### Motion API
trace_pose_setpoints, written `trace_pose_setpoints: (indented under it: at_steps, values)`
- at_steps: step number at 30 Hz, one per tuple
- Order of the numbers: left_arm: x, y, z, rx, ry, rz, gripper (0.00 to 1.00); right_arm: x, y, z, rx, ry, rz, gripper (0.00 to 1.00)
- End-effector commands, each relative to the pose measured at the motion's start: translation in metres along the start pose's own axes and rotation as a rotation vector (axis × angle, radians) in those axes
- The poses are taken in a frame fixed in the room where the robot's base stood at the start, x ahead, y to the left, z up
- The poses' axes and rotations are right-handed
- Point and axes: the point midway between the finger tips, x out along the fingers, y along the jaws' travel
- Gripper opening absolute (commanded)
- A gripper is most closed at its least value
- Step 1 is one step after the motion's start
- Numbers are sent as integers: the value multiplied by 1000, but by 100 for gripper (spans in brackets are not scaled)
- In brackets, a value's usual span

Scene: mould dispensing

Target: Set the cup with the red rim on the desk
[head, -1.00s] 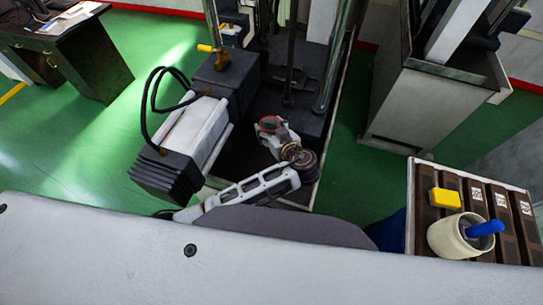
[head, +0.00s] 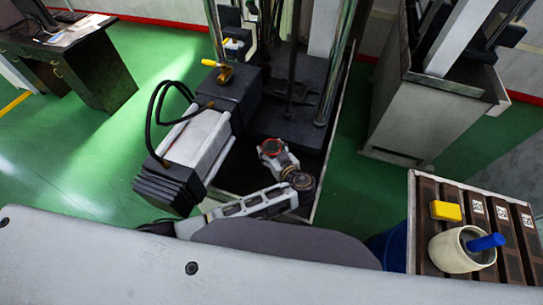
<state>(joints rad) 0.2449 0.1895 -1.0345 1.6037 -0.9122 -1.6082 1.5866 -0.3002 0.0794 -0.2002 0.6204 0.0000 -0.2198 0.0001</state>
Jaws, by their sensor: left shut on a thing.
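The cup with the red rim (head: 270,146) is small in the middle of the head view, and only its red ring shows clearly. My left gripper (head: 277,154) is shut on it and holds it in front of the machine's dark base; the fingers are hard to make out. The desk (head: 105,72) stands at the upper left, well apart from the cup, with papers and a keyboard on its top. My right gripper is not in view.
A machine with a grey-white motor block (head: 195,142) and black cables stands between the cup and the desk. Green floor (head: 95,165) is open at the left. A rack (head: 425,200) at the right bears a yellow block (head: 446,211) and a cream pot (head: 452,252) with a blue-handled tool.

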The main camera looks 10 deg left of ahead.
Motion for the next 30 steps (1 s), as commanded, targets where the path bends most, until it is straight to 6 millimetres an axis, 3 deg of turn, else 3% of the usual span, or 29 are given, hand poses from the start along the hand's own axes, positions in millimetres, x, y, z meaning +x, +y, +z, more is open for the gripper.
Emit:
trace_pose_setpoints:
  at_steps: [12,29,30]
  values:
    - [12,0,32,1,0,1,30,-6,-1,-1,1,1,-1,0]
    - [14,0,38,0,0,0,30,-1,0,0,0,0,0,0]
    - [14,0,37,0,0,0,63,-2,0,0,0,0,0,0]
